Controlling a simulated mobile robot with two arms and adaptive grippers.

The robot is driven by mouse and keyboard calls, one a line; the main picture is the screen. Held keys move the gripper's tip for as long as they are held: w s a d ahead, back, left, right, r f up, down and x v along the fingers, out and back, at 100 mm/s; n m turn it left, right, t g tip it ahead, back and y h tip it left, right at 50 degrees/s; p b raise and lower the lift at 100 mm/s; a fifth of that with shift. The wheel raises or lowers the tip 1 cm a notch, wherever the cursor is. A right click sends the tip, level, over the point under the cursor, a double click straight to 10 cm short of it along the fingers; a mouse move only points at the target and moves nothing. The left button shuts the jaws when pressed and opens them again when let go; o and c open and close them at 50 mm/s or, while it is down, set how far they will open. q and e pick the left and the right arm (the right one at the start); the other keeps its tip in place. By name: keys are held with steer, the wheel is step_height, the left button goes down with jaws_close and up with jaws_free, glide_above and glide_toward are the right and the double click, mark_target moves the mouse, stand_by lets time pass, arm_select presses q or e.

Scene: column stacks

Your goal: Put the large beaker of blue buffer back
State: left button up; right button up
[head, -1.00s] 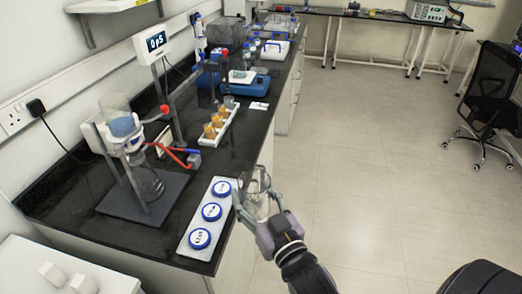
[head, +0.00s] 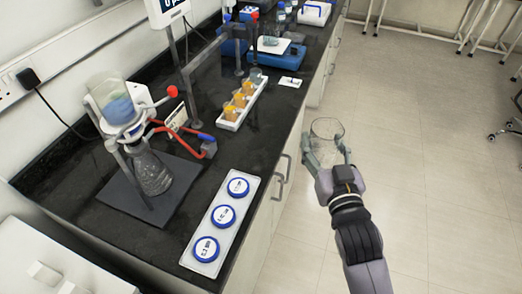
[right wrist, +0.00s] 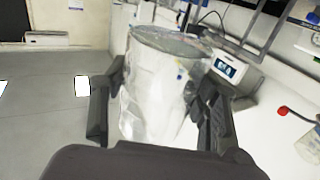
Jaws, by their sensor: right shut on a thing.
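My right gripper (head: 328,160) is shut around a large clear glass beaker (head: 326,132), held upright in front of the bench, over the floor. In the right wrist view the beaker (right wrist: 160,85) stands between the two fingers (right wrist: 160,105); its wall looks clear and I see no blue liquid in it. Blue liquid shows in a glass vessel (head: 117,108) on top of a stand at the left, above a conical flask (head: 150,172). My left gripper is not in view.
A white tray (head: 195,258) with blue-rimmed discs lies near the black bench's (head: 100,235) front edge. Behind it are a white rack (head: 230,123) with orange-filled cups and a blue device (head: 270,56) bearing a small glass. Red and blue clamp arms reach over the bench. The floor (head: 430,180) at right is clear.

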steer(key=w+a+r+n+g+y+b, duration=0.1)
steer(key=w+a+r+n+y+b, duration=0.15)
steer(key=w+a, duration=0.5)
steer(key=w+a+r+n+y+b, duration=0.1)
steer(key=w+a+r+y+b, duration=0.25)
steer(key=w+a, duration=0.35)
steer(key=shift+h, duration=0.3)
steer(key=f, duration=0.9)
steer(key=a+f, duration=0.1)
steer(key=f, duration=0.4)
steer(key=shift+s+f, duration=0.15)
steer(key=shift+s, duration=0.2)
steer(key=shift+f+b, duration=0.3)
steer(key=shift+f, duration=2.1)
steer(key=shift+f, duration=0.1)
steer(key=o, duration=1.3)
steer(key=shift+c, duration=0.2)
